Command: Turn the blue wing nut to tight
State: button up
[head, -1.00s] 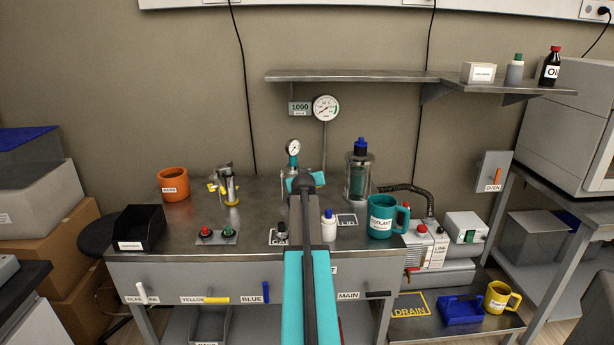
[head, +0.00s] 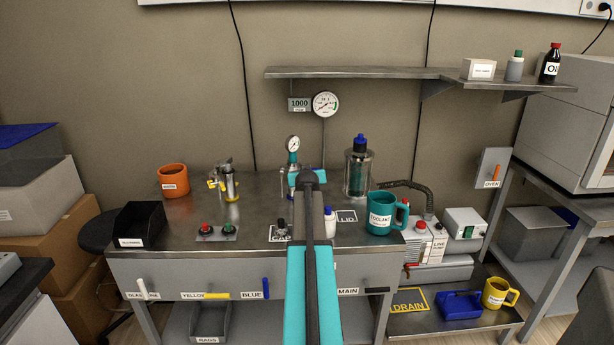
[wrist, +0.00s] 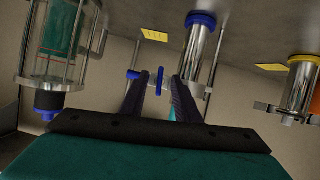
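The blue wing nut (wrist: 160,78) shows in the wrist view as an upright blue bar on a metal clamp, beside a chrome column with a blue ring (wrist: 201,20). My gripper (wrist: 161,82) is open, its two dark fingers on either side of the wing nut in the picture. I cannot tell whether the nut is between the tips or just beyond them; no contact shows. In the head view my arm mostly hides the gripper and the wing nut.
A yellow-ringed column (wrist: 303,75) stands right in the wrist view, a caged glass vessel (wrist: 62,40) left. In the head view, a gauge (head: 293,143) stands behind my arm, a coolant mug (head: 381,213) and white bottle (head: 329,222) to its right. Bare bench (head: 262,205) lies left.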

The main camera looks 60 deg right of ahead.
jog(key=shift+a, duration=0.1)
jog(key=v, duration=1.3)
jog(key=shift+s+a+r, duration=0.2)
jog(key=shift+a, duration=0.05)
dwell(0.3)
dwell(0.5)
